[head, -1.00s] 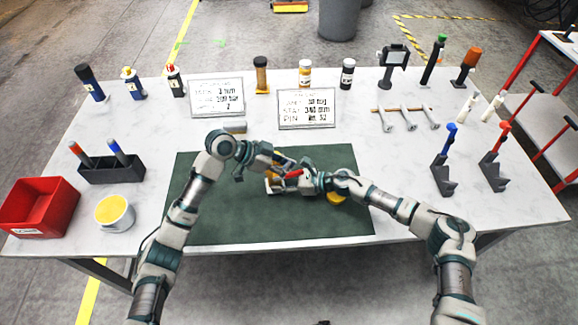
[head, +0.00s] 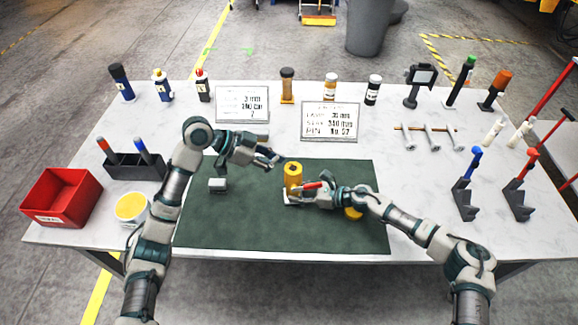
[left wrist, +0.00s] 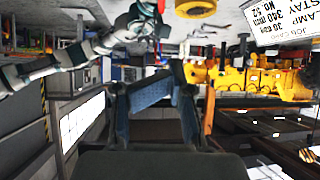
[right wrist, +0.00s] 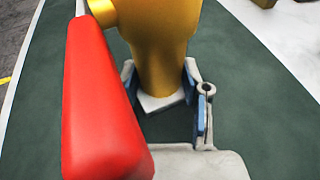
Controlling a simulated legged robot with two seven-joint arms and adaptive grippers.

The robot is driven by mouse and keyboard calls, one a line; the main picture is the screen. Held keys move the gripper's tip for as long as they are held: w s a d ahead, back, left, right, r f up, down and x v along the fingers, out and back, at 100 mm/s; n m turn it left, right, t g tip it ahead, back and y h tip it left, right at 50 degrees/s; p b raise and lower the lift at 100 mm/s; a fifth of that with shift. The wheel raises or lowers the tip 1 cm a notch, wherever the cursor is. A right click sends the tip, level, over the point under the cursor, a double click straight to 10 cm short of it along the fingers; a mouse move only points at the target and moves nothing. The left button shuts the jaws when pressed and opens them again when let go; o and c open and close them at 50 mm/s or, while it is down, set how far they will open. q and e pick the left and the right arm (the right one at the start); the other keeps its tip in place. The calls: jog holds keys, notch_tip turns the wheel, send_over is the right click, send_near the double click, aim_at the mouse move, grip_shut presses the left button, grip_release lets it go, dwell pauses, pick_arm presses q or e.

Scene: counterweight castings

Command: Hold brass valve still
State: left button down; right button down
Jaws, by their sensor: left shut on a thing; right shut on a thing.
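The brass valve (head: 293,174) stands upright on the green mat (head: 240,228), with a red lever (head: 314,185) at its side. My right gripper (head: 297,192) is shut on the valve's lower part. In the right wrist view the valve's gold body (right wrist: 160,45) sits between the blue finger pads, and the red lever (right wrist: 95,105) fills the left side. My left gripper (head: 272,160) is to the left of the valve's top, apart from it. The left wrist view shows its fingers (left wrist: 178,75) closed close together; what they grip is too small to make out.
A yellow round part (head: 353,213) is under my right forearm. Two sign boards (head: 330,121) and several bottles stand behind. A red bin (head: 62,197) and a yellow-topped tub (head: 131,207) are at left. The front mat is clear.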

pick_arm(q)
send_over(316, 184)
jog(key=a, duration=0.3)
jog(key=f, duration=0.5)
jog(key=shift+s+f, duration=0.25)
jog(key=shift+f, duration=0.05)
notch_tip(316, 184, down, 2)
jog(key=shift+d+f, duration=0.1)
jog(key=shift+f, duration=0.85)
jog(key=shift+w, duration=0.1)
